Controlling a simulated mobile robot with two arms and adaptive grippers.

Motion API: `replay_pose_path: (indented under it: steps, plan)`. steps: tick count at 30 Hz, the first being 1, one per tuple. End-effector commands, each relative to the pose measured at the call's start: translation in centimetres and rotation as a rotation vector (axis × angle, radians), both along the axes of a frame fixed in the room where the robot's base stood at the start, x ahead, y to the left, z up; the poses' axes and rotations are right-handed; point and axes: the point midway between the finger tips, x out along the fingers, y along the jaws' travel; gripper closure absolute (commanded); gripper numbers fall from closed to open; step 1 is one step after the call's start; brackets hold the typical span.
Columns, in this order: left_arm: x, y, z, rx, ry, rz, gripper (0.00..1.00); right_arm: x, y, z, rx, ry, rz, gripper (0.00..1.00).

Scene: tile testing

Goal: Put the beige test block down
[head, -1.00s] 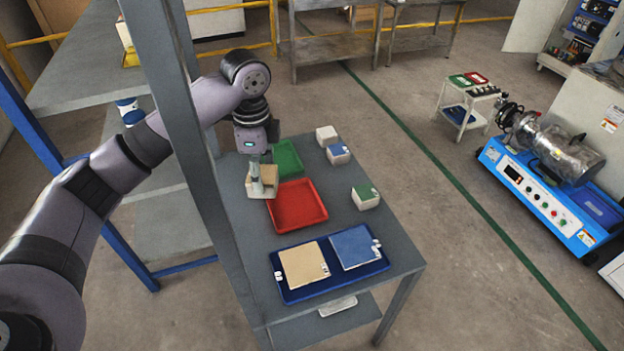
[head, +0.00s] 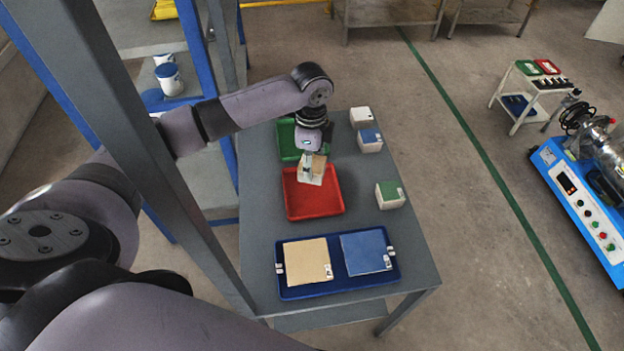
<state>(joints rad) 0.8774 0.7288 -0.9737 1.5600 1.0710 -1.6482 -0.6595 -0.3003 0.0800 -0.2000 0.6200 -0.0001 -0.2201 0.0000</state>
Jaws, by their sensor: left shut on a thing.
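My left gripper (head: 309,172) points down over the far edge of the red tray (head: 325,207) and is shut on the beige test block (head: 318,164), a pale block with a tan top. The gripper fingers hide part of the block. I cannot tell whether the block touches the tray or hangs above it. The green tray (head: 287,142) lies behind, partly hidden by the gripper. My right gripper is out of view.
A blue tray (head: 340,290) with a beige tile (head: 305,262) and a blue tile (head: 365,252) lies at the table's front. Blocks with a green top (head: 389,194), a blue top (head: 370,139) and a plain one (head: 360,117) stand at right. A grey post (head: 130,150) rises at left.

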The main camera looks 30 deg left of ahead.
Motion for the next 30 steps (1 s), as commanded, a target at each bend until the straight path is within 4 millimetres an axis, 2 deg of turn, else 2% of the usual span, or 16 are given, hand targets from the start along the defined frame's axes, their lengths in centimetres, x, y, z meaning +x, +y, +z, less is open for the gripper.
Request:
replay_pose_path:
  steps: [3,11,18,29,30]
  plan:
    - [0.0,0.0,-2.1,-0.001,0.001,0.0,0.75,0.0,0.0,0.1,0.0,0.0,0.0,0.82]
    - [0.1,-0.1,-4.1,-0.002,-0.001,0.0,0.75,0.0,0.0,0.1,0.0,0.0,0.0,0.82]
    - [0.0,-0.1,-7.4,-0.001,0.0,0.0,0.75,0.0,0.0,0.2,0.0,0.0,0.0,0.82]
    - [0.1,-0.1,-8.0,-0.001,-0.002,0.0,0.75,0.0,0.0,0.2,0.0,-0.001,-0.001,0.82]
    - [0.0,-0.1,-8.1,-0.001,-0.001,0.0,0.5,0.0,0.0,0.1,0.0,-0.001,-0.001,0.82]
